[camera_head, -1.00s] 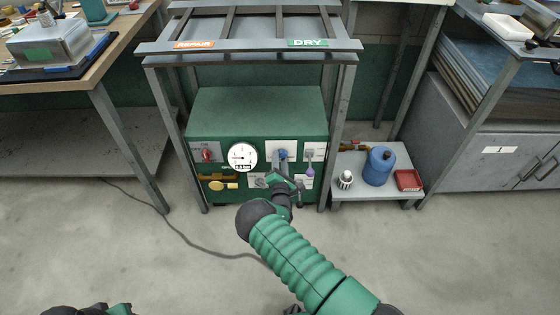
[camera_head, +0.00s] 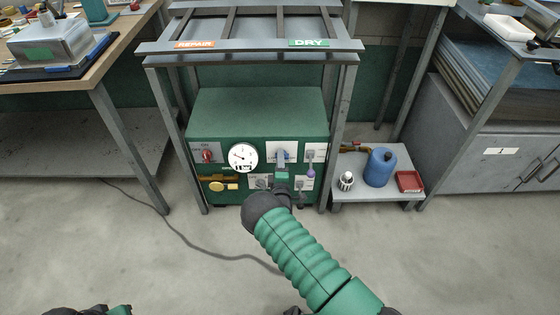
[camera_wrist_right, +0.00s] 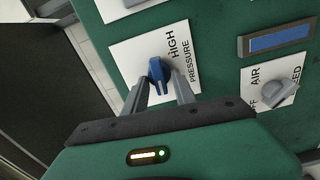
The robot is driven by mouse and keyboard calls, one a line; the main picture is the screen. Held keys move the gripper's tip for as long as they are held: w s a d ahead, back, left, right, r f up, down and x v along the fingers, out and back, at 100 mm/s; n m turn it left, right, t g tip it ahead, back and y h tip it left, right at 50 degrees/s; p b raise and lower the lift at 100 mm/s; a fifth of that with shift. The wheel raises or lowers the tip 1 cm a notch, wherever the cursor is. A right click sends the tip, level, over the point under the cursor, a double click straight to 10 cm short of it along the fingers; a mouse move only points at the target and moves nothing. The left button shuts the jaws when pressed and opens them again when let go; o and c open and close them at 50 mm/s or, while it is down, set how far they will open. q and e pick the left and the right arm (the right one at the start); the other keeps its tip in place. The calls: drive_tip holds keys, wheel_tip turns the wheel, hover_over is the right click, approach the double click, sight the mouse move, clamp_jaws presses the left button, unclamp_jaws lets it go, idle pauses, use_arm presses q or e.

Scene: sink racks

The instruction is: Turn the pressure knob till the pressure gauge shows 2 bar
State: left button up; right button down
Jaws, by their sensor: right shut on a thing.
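The pressure knob (camera_wrist_right: 157,72) is blue and sits on a white plate marked HIGH and PRESSURE in the right wrist view. My right gripper (camera_wrist_right: 162,84) is shut on it, one finger on each side. In the head view my right gripper (camera_head: 281,168) is at the front of the green cabinet and hides part of the knob. The round white pressure gauge (camera_head: 243,156) is left of it; its needle points to the upper left, and its small readout is too blurred to read. Only a dark and green part of my left arm shows at the bottom left edge.
A red switch (camera_head: 207,155) and a yellow knob (camera_head: 216,186) are on the cabinet's left side. A purple knob (camera_head: 310,173) is close right of my gripper. A grey AIR FEED knob (camera_wrist_right: 279,93) is near the pressure plate. A blue canister (camera_head: 379,167) stands on the low shelf.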

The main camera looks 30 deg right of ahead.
drive_tip(key=shift+s+d+f+m, duration=0.15)
drive_tip(key=shift+s+f+m, duration=0.05)
drive_tip(key=shift+m, duration=0.7)
drive_tip(key=c, duration=1.2)
unclamp_jaws()
drive_tip(key=shift+o, duration=0.8)
drive_tip(key=shift+w+r, duration=0.1)
drive_tip(key=p+v, duration=0.6)
drive_tip(key=v, duration=1.1)
